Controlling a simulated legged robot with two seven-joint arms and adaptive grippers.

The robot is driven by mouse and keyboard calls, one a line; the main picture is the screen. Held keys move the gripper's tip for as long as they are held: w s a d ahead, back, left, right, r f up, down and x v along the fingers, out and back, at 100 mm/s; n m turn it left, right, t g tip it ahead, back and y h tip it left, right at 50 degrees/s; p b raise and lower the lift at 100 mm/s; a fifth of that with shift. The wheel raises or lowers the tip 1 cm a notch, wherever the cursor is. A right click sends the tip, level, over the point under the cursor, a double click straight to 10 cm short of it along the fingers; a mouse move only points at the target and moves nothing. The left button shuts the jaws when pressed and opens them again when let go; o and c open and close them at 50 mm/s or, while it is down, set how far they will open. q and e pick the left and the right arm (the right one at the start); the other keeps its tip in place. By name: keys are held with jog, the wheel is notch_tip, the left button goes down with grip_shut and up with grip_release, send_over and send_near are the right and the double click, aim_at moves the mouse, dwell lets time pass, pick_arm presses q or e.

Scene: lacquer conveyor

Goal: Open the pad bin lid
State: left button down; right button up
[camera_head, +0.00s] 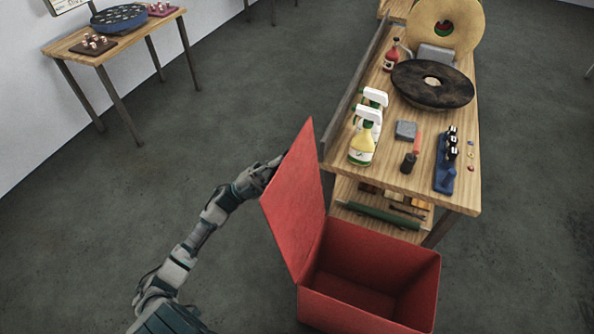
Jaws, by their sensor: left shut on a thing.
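The red pad bin (369,307) stands on the floor in front of the wooden workbench. Its red lid (297,196) is raised and stands steeply upright along the bin's left side, so the bin's dark, empty-looking inside shows from above. My left arm comes in from the lower left. My left gripper (276,166) is at the lid's upper left edge and is shut on it; the lid hides part of the fingers. My right gripper does not show.
The workbench (408,179) behind the bin carries spray bottles (362,147), a dark round pad (432,84), a tan disc (445,27), a grey block (405,130) and a blue tray (443,176). A side table (82,47) stands at the far left. The floor between is clear.

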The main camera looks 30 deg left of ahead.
pick_arm(q)
jog(key=shift+w+a+f+n+t, duration=0.1)
jog(key=shift+a+f+n+t, duration=0.1)
jog(key=shift+f, duration=0.2)
jog(key=shift+a+f+n+t, duration=0.1)
jog(key=shift+f+n+t, duration=0.1)
jog(key=shift+f, duration=0.2)
jog(key=shift+r, duration=0.15)
jog(key=shift+a+y, duration=0.3)
jog(key=shift+a, duration=0.15)
jog(key=c, duration=1.5)
grip_release()
jog(key=shift+r, duration=0.25)
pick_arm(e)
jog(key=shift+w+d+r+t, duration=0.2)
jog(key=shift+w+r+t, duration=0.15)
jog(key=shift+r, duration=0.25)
